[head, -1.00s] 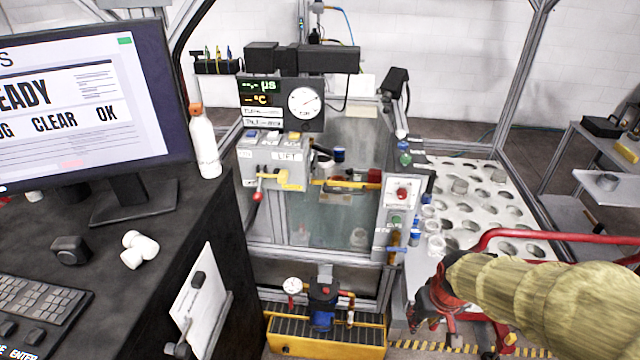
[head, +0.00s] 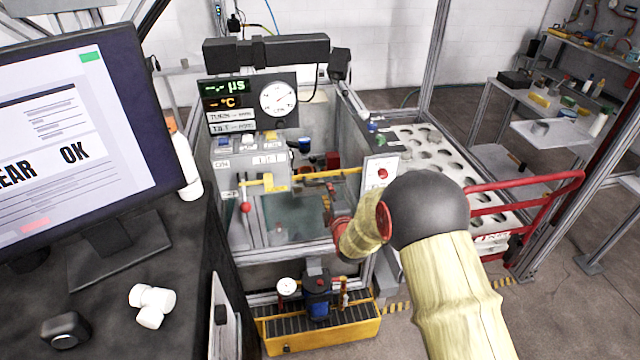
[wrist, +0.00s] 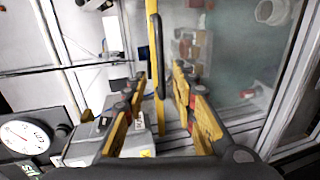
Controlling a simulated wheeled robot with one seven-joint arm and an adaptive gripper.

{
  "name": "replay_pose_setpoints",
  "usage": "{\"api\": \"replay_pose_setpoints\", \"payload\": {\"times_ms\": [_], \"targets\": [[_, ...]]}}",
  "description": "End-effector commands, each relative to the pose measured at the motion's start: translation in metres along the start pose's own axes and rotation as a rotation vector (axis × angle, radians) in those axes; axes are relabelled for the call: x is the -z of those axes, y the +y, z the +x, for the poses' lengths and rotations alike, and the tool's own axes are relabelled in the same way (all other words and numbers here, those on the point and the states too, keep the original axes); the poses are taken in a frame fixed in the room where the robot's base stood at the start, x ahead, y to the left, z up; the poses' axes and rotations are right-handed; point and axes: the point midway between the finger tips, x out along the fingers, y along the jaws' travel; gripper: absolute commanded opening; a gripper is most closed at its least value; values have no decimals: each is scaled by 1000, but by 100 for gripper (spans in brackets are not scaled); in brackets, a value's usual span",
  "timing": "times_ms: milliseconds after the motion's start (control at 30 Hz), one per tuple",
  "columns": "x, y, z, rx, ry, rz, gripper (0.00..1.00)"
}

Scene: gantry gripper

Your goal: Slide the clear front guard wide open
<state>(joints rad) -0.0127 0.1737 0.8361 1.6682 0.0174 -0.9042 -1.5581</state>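The clear front guard (head: 285,222) is a see-through panel across the front of the machine, with a yellow handle bar (head: 345,172) along its top. In the wrist view the guard (wrist: 238,70) lies to the right of the yellow bar (wrist: 153,35). My gripper (head: 330,190) is in front of the guard, just by the bar. In the wrist view my gripper (wrist: 160,78) is open, its two yellow fingers on either side of the bar with gaps showing. Part of the guard is hidden behind my arm in the head view.
A grey control box with a red-knobbed lever (head: 246,208) is left of the guard. A panel with a red button (head: 380,174) is at its right. A yellow-framed pump unit (head: 320,330) sits below. A red rail (head: 530,190) and a perforated white table (head: 425,145) are at right.

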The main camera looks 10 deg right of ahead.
Motion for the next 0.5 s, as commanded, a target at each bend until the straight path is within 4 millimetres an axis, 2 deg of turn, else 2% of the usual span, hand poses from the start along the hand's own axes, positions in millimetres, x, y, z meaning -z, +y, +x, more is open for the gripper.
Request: {"api": "replay_pose_setpoints", "payload": {"times_ms": [167,500], "targets": [[0,-1,11,2,1,-27,27],[0,-2,60,3,1,-24,27]]}}
